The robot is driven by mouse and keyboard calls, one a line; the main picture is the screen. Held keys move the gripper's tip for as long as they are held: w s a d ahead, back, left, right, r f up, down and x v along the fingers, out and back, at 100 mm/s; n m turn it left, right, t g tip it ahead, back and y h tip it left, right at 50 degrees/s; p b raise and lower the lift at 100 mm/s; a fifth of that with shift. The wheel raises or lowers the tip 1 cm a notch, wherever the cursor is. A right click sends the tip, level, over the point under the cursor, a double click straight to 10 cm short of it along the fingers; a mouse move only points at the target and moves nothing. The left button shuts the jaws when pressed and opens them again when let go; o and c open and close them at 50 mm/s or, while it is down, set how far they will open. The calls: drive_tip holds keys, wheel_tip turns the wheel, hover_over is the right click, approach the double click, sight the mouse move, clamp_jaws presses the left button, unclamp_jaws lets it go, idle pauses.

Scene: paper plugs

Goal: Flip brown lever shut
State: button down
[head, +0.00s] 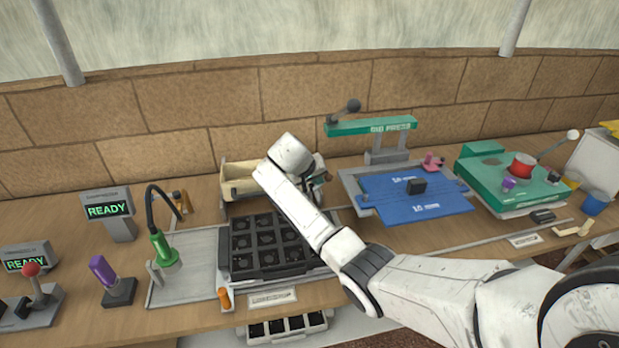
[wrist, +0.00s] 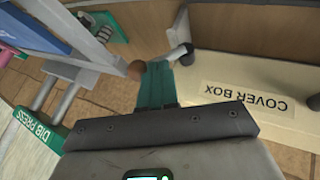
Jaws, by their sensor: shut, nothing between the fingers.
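In the wrist view a round brown knob (wrist: 137,70) shows right beside the tips of my gripper (wrist: 158,68). It looks like the end of a pale rod. I cannot tell whether it touches the fingers. The green fingers are shut with nothing between them. In the head view my gripper (head: 322,178) is largely hidden behind my own arm, beside a cream box (head: 238,187). That box shows in the wrist view as the cover box (wrist: 245,110), upside down. The brown knob cannot be made out in the head view.
A green press (head: 370,126) with a dark ball-ended handle (head: 353,106) stands right of my gripper, by a blue mat (head: 440,205). A black compartment tray (head: 240,270) sits in front.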

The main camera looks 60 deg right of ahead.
idle(0.3)
drive_tip(key=shift+s+d+f+m+t+y+p, duration=0.15)
drive_tip(key=shift+s+d+m+t+y+p, duration=0.15)
drive_tip(key=shift+s+d+t+y+p, duration=0.5)
drive_tip(key=shift+a, duration=0.1)
drive_tip(key=shift+w+a, duration=0.1)
drive_tip(key=shift+a, duration=0.05)
drive_tip(key=w+a+r, duration=0.2)
drive_tip(key=a+r, duration=0.6)
drive_tip(key=shift+w+a+r, duration=0.25)
drive_tip(key=shift+w+r, duration=0.15)
idle(0.4)
